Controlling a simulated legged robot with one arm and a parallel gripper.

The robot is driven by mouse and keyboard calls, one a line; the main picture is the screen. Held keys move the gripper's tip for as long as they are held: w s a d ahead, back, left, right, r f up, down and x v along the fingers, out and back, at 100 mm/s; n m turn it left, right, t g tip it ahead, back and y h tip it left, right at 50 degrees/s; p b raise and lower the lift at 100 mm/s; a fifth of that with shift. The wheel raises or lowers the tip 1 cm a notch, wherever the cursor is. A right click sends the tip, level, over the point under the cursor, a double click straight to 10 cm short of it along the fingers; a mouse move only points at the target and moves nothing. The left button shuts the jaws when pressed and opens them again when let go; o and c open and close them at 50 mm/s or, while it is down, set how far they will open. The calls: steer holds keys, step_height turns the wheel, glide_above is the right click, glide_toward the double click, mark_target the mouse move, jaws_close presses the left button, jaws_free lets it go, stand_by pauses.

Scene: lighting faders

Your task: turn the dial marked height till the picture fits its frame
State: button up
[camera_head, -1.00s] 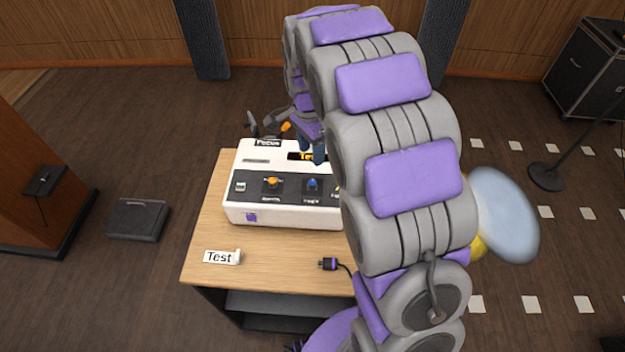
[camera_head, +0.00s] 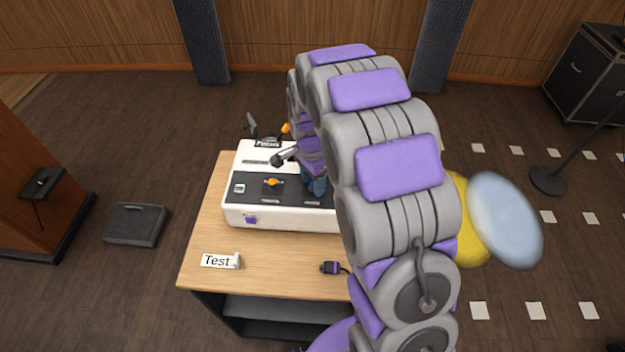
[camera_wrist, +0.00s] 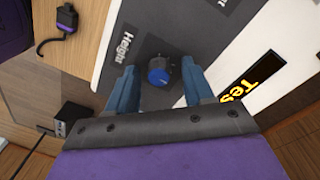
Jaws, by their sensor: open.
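A white console (camera_head: 236,214) with a dark panel stands on the wooden table (camera_head: 206,240). In the wrist view, a blue-capped dial (camera_wrist: 158,75) sits on the dark panel (camera_wrist: 182,35) beside a label reading "Height" (camera_wrist: 125,46). My gripper (camera_wrist: 158,67) is open, with one blue finger on each side of the dial; I cannot tell whether they touch it. A black display (camera_wrist: 256,86) with yellow letters "Tes" is partly cut off at right. In the head view my gripper (camera_head: 313,186) hides the blue dial and the display.
An orange dial (camera_head: 272,182) is left of my gripper on the panel. A "Test" card (camera_head: 216,261) and a plug with a cable (camera_head: 331,267) lie at the table's front. A lectern (camera_head: 30,225) and a dark case (camera_head: 135,225) stand on the floor at left.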

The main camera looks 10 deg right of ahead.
steer(key=shift+c, duration=0.4)
jaws_close()
steer(key=shift+r, duration=0.1)
steer(key=shift+r+n+p, duration=0.1)
steer(key=shift+n+p, duration=0.9)
steer(key=shift+p, duration=0.05)
steer(key=n+p, duration=0.3)
steer(key=shift+r, duration=0.1)
steer(key=n+p, duration=0.2)
steer(key=n, duration=0.2)
steer(key=shift+n, duration=0.3)
steer(key=shift+n+t+p, duration=0.3)
steer(key=shift+n+p, duration=0.55)
steer(key=shift+n, duration=0.45)
